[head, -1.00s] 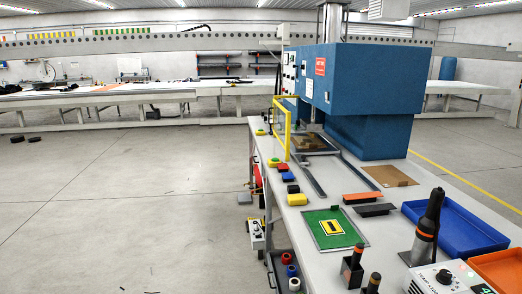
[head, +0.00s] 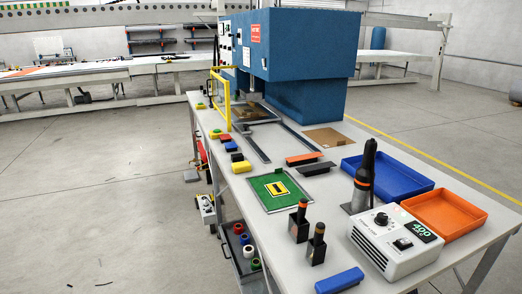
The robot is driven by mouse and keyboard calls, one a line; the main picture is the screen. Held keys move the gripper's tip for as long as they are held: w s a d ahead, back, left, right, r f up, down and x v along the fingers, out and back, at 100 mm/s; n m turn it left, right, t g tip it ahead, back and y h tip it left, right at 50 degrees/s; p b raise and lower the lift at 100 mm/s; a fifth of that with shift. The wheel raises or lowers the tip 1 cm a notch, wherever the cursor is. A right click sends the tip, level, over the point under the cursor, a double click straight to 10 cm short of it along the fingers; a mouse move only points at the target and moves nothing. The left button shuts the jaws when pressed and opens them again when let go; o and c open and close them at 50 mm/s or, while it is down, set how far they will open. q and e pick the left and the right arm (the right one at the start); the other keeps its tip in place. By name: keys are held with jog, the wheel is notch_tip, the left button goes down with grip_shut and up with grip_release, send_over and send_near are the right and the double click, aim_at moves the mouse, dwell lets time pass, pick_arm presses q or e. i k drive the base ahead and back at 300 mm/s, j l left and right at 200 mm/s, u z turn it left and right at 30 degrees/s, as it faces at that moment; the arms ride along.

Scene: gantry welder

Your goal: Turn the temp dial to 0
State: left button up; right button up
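The temp dial (head: 381,219) is a black round knob on the sloped top of a white control box (head: 392,250) at the front right of the workbench. A dark display (head: 420,231) beside the dial shows green digits that look like 400. A black switch (head: 402,243) sits below the display. Neither of my grippers shows in the head view.
A black heat tool (head: 363,185) stands upright just behind the box. An orange tray (head: 443,205) and a blue tray (head: 388,170) lie behind and right. Two dark holders (head: 299,228) and a blue block (head: 339,281) stand left of the box. The blue welder (head: 290,48) fills the bench's far end.

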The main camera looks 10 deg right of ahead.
aim_at(381, 220)
jog(key=l+z, duration=0.1)
jog(key=z, duration=0.3)
jog(key=l+z, duration=0.15)
jog(key=z, duration=0.25)
jog(key=l+z, duration=0.1)
jog(key=z, duration=0.3)
